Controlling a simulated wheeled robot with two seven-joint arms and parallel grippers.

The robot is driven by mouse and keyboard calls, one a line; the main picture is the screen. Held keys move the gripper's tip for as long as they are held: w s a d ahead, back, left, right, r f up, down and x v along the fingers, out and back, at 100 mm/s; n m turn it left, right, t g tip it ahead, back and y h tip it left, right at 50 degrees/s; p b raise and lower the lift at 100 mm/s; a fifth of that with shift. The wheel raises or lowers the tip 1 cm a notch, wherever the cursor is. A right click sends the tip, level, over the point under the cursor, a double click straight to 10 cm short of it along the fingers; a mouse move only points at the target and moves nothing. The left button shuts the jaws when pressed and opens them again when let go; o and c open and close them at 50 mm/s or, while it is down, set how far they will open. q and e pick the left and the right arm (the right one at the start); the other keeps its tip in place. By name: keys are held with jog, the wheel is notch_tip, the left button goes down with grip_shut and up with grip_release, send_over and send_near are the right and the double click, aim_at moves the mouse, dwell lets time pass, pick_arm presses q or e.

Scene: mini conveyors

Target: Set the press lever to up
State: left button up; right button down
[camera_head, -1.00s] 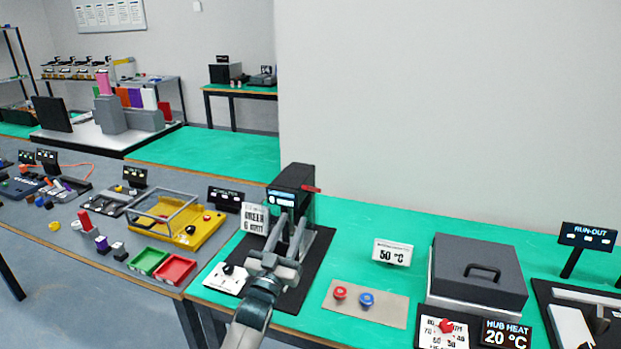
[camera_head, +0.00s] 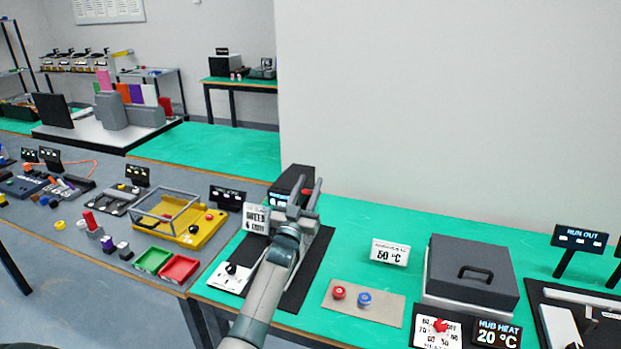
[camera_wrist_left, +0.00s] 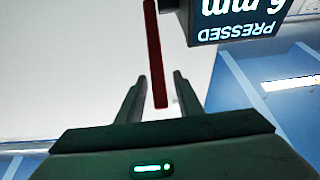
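The black press (camera_head: 290,181) stands on a dark base plate on the green bench. Its red lever is at the press's right side, mostly covered by my gripper in the head view. In the left wrist view the red lever (camera_wrist_left: 155,60) is a long bar reaching between my fingers. My left gripper (camera_head: 308,180) is raised at the press's upper right. In the wrist view the left gripper (camera_wrist_left: 159,78) is open, one finger each side of the lever, with gaps visible. The press display (camera_wrist_left: 237,20) appears upside down and reads PRESSED, 6 mm. My right gripper is not in view.
A white dial panel (camera_head: 231,277) and a white sign (camera_head: 256,218) are left of my arm. A plate with red and blue buttons (camera_head: 385,310) and a grey lidded box (camera_head: 472,270) are to the right. A wall (camera_head: 440,120) rises behind the bench.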

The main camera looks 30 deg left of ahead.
pick_arm(q)
jog(key=shift+x, duration=0.85)
grip_shut()
